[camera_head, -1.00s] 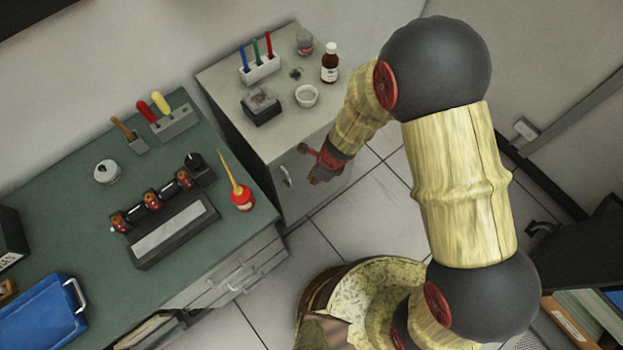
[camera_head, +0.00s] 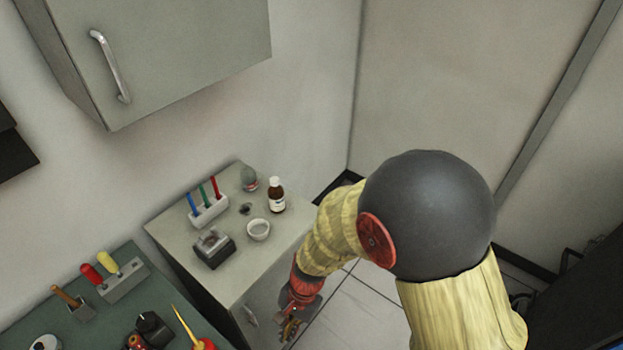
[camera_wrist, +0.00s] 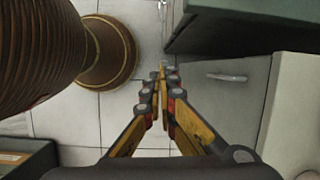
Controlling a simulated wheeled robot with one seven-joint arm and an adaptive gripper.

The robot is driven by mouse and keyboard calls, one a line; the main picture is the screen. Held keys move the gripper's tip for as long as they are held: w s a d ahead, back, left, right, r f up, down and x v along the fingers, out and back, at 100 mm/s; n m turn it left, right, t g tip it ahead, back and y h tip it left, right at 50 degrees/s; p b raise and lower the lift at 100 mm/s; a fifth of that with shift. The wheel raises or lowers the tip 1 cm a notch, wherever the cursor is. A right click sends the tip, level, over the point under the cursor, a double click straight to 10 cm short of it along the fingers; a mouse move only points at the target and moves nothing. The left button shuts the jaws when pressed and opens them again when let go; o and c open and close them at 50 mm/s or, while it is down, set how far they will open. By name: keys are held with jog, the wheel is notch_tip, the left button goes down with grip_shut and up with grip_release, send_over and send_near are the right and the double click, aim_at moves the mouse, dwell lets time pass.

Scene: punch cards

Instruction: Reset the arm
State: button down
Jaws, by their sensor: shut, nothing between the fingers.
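My gripper (camera_head: 291,329) hangs low in front of the small grey cabinet (camera_head: 272,272) in the head view, pointing down and empty. In the wrist view its two fingers (camera_wrist: 161,76) meet at the tips, shut with nothing between them, above the tiled floor. My arm is bent, with a large dark joint at the right of the head view.
The cabinet top carries a pen holder (camera_head: 209,212), a brown bottle (camera_head: 276,196), a white bowl (camera_head: 258,230) and a dark box (camera_head: 214,250). A green bench (camera_head: 85,325) with tools stands at left. A wall cupboard (camera_head: 190,50) hangs above. Floor tiles (camera_head: 365,305) show right of the cabinet.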

jog(key=s+d+r+n+t+h+b, duration=0.1)
jog(key=d+r+n+t+b, duration=0.3)
jog(key=d+r, duration=2.1)
notch_tip(320, 180, up, 4)
jog(key=n+t+h, duration=0.1)
jog(key=n+t, duration=0.1)
jog(key=t, duration=0.2)
jog(key=shift+s+f+h+b, duration=0.15)
jog(key=shift+s+h+b, duration=0.1)
jog(key=shift+h+b, duration=0.1)
